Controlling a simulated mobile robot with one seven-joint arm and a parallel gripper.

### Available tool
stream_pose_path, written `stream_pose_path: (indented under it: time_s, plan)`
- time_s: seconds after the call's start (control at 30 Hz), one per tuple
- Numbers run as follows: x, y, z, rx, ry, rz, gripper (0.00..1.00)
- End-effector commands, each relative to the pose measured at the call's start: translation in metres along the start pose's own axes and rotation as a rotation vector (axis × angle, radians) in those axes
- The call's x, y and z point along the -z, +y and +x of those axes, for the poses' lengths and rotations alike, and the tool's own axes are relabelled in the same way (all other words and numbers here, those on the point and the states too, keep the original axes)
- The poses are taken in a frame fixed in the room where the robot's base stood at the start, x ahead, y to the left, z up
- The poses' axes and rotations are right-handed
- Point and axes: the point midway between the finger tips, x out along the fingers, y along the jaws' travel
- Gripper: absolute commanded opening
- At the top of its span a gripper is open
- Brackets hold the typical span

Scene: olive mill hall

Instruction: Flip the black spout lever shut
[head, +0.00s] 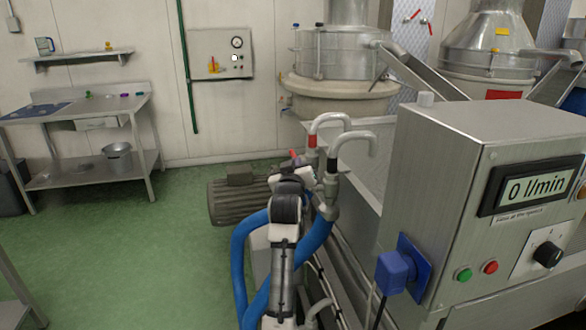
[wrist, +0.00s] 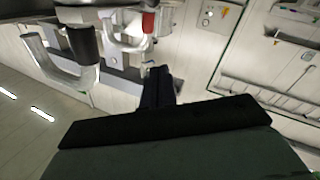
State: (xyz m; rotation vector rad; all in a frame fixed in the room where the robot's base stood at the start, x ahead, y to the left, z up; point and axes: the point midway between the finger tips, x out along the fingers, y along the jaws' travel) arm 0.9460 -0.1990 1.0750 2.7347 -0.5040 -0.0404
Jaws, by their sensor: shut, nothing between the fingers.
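Two pale curved spouts stand side by side on the machine's near left corner. One has a red band (head: 312,140) and the other a black band (head: 331,180). Both bands also show in the wrist view, red (wrist: 148,22) and black (wrist: 83,42). A small red lever (head: 294,155) sticks up left of the red-banded spout. I cannot clearly make out the black lever; my gripper and arm cover part of that area. My gripper (head: 308,176) is close to the spout bases. Its dark fingers (wrist: 157,88) are shut and empty. I cannot tell whether they touch anything.
Blue hoses (head: 317,236) loop beside my arm below the spouts. A steel control cabinet (head: 440,185) with a "0 l/min" display (head: 533,187) stands to the right. A grey motor (head: 233,202) is behind left. The green floor at left is open.

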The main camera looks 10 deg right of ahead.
Motion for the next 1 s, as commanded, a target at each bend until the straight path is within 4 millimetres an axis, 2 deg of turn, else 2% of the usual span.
stream_pose_path:
  time_s: [0.1, 0.3, 0.77, 0.87, 0.97, 1.0]
  plan:
    - [0.009, 0.002, -0.019, 0.0, 0.004, 0.0, 0.0]
    - [0.019, 0.005, -0.037, 0.0, 0.002, 0.0, 0.0]
    - [0.024, 0.003, -0.041, 0.004, 0.007, 0.0, 0.0]
    - [0.043, -0.016, -0.05, 0.027, 0.061, 0.004, 0.0]
    - [0.081, -0.052, -0.071, 0.072, 0.171, 0.02, 0.0]
    - [0.099, -0.07, -0.083, 0.097, 0.227, 0.03, 0.0]
